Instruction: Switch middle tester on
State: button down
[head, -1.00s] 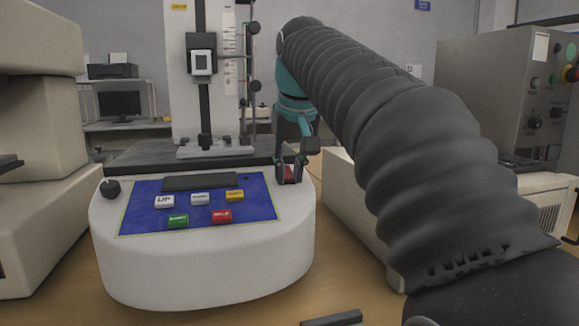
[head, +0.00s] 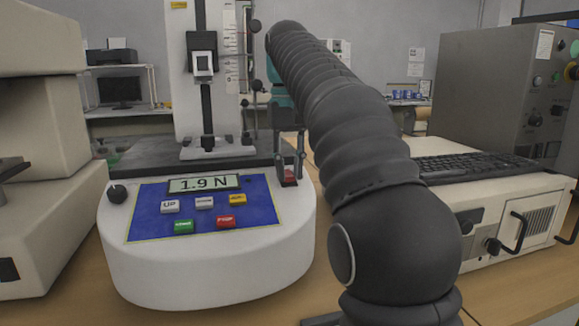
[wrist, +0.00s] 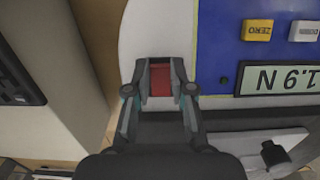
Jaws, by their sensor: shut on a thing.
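The middle tester (head: 200,275) is a white rounded machine with a blue panel (head: 150,222) and a column behind it. Its display (head: 204,184) is lit and reads 1.9 N; the display also shows in the wrist view (wrist: 278,78). A red switch (head: 289,175) sits at the right of the panel on the white base. My gripper (head: 289,170) points down at it. In the wrist view, my gripper (wrist: 160,82) has its fingers on both sides of the red switch (wrist: 161,80) and is shut on it.
The panel has several coloured buttons, among them a red one (head: 225,221), and a black knob (head: 117,194) at its left. Another beige machine (head: 40,170) stands close on the left. A keyboard (head: 470,165) lies on a beige unit at right, beside a grey control cabinet (head: 500,100).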

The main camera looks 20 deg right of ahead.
jog(key=c, duration=1)
grip_release()
jog(key=shift+s+f+t, duration=0.15)
jog(key=shift+s+t, duration=0.15)
jog(key=shift+t, duration=0.6)
jog(key=shift+s+f+t+b, duration=0.15)
jog(key=shift+f+t+b, duration=0.15)
jog(key=shift+t+b, duration=0.35)
jog(key=shift+f+t+b, duration=0.3)
jog(key=shift+t+b, duration=0.05)
jog(key=shift+b, duration=0.4)
jog(key=t+b, duration=0.1)
jog(key=b, duration=0.1)
jog(key=shift+b, duration=0.4)
